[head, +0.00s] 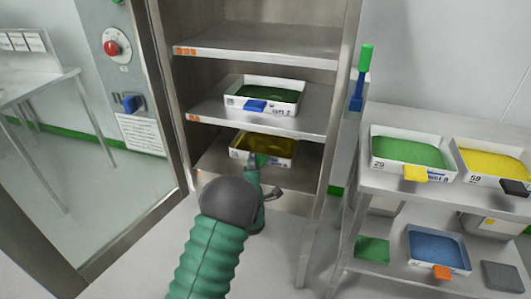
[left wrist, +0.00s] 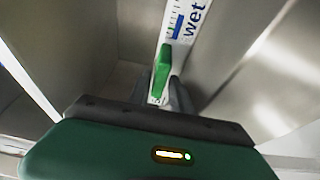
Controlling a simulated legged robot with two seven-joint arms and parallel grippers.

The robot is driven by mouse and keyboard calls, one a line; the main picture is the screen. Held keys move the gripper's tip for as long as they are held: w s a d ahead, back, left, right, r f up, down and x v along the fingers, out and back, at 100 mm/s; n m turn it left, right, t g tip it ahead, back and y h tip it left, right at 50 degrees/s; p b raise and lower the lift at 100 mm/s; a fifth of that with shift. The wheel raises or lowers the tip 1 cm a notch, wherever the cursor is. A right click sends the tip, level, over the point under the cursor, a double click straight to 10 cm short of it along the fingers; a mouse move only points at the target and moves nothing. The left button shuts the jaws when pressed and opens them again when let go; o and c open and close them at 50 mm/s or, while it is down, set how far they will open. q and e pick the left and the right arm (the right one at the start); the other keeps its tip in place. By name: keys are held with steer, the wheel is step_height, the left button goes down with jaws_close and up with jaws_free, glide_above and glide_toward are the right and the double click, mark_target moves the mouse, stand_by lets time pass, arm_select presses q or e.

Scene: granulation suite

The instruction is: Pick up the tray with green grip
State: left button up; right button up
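The tray with the green grip (head: 280,149) is white with yellow contents and sits on the low shelf of the cabinet. Its green grip (left wrist: 161,72) shows in the left wrist view, on the tray's white front wall (left wrist: 186,20) marked "wet". My left gripper (head: 258,166) reaches into the cabinet at the front of this tray and covers part of the grip in the head view. In the left wrist view its dark fingers (left wrist: 164,92) stand apart, one on each side of the grip's near end. Contact is unclear. My right gripper is not in view.
A tray with green contents and a blue grip (head: 256,105) sits on the shelf above. A rack (head: 352,187) at the right holds several other trays. The cabinet's metal posts flank the opening. A table (head: 40,81) stands at the far left.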

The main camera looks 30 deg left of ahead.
arm_select(q)
steer(key=shift+w+a, duration=0.35)
steer(key=shift+w, duration=0.15)
steer(key=shift+s, duration=0.1)
jaws_close()
steer(key=shift+d+f, duration=0.1)
stand_by(0.8)
